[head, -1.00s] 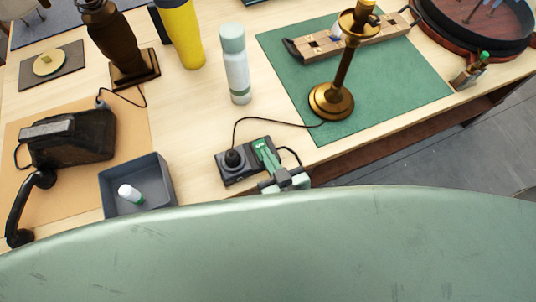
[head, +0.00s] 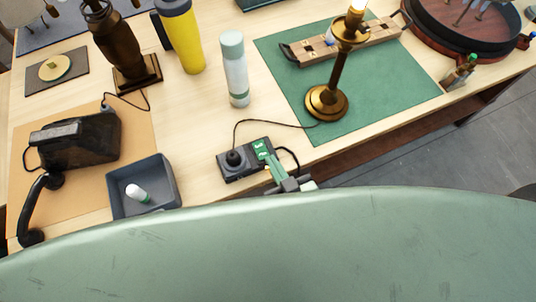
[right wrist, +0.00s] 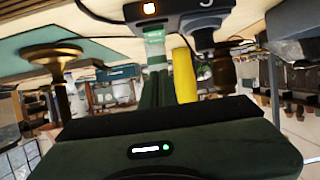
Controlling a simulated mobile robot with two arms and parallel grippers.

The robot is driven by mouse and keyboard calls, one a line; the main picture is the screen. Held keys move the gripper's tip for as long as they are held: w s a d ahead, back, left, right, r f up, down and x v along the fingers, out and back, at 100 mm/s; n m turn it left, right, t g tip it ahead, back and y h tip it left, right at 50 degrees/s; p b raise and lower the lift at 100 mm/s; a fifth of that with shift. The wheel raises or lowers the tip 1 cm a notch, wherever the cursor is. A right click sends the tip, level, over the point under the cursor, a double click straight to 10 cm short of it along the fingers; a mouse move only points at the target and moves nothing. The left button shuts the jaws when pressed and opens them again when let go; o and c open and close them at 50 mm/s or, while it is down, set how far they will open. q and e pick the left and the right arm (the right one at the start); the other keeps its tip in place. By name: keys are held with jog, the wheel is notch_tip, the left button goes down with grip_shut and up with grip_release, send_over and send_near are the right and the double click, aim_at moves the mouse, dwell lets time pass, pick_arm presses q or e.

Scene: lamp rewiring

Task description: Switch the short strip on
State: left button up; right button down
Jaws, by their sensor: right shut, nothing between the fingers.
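The short strip (head: 232,172) is a dark grey power strip near the table's front edge, with a black plug (head: 235,157) in it. The fingertips (right wrist: 154,36) also show in the right wrist view. A cord runs from the plug toward the brass lamp (head: 328,102), whose bulb (head: 359,5) glows. My left gripper is out of view.
A grey bin (head: 120,205) holding a small white-and-green piece stands left of the strip. A pale bottle (head: 235,75) stands behind it. A black telephone (head: 75,140) is at left. Bare wood lies between the bin and the strip.

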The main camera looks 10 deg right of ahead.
jog(key=b+v, duration=0.1)
jog(key=v, duration=0.2)
jog(key=f+v, duration=0.1)
jog(key=v, duration=0.1)
jog(key=shift+s+d+b, duration=0.25)
jog(key=shift+s+b, duration=0.15)
jog(key=shift+s, duration=0.2)
